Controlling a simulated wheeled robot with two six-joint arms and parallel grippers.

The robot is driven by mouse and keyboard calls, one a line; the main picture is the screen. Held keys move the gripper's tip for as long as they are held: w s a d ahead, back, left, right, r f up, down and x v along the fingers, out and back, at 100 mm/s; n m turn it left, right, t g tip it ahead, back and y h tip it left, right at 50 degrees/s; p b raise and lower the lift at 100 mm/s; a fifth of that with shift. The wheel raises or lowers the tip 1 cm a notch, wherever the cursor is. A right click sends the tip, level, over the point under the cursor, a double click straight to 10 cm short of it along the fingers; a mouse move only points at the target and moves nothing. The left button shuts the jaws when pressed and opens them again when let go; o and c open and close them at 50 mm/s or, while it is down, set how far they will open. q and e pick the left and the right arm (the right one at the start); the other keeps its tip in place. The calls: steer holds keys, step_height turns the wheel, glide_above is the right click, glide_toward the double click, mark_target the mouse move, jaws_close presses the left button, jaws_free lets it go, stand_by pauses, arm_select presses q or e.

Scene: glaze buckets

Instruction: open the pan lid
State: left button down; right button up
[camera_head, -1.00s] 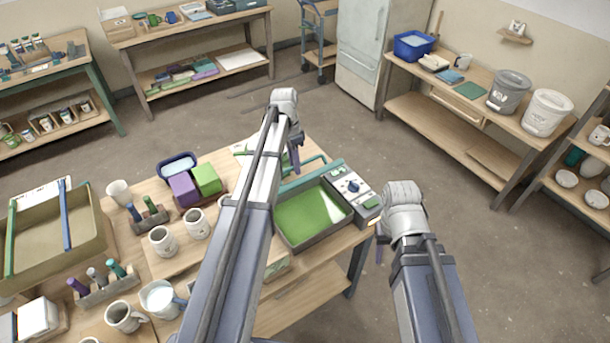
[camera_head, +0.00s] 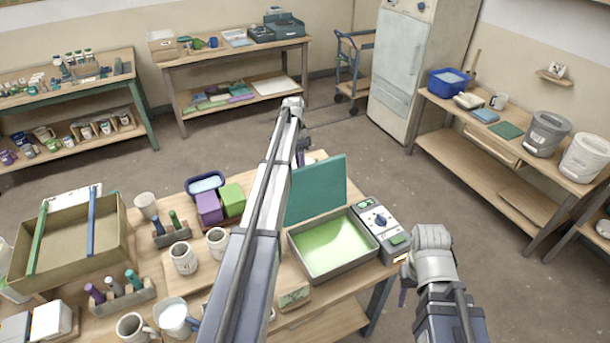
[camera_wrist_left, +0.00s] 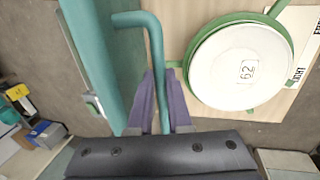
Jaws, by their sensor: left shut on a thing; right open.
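The pan (camera_head: 375,258), a grey rectangular tray with a pale green inside, is at the right end of the near table. Its flat teal lid (camera_head: 318,188) stands steeply raised along the pan's far edge, showing the pan's inside. My left gripper (camera_head: 303,152) is behind the lid's top, partly hidden by my arm. In the left wrist view, its purple fingers (camera_wrist_left: 159,104) are shut on the teal bar handle (camera_wrist_left: 156,55), beside the lid (camera_wrist_left: 88,50). My right gripper (camera_head: 403,288) is open and empty, right of the pan beyond the table edge.
A control box (camera_head: 378,218) with a dial adjoins the pan's right side. Green and purple blocks (camera_head: 232,199), mugs (camera_head: 184,258) and a large tan tray (camera_head: 110,255) stand to the left. A round white-and-green object (camera_wrist_left: 238,66) lies near the left gripper.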

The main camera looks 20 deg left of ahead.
arm_select(q)
steer(key=shift+w+a+f+g+h+b, duration=0.3)
steer(key=shift+w+a+f+h+b, duration=0.1)
steer(key=shift+w+a+b, duration=0.25)
steer(key=shift+a, duration=0.2)
steer(key=c, duration=1.1)
jaws_free()
steer(key=shift+o, duration=1.3)
steer(key=shift+w+a+f, duration=0.25)
steer(key=shift+a+f, duration=0.05)
steer(key=shift+s+d+r, duration=0.1)
steer(key=shift+s+d, duration=0.05)
steer(key=shift+d, duration=0.05)
steer(key=shift+r, duration=0.1)
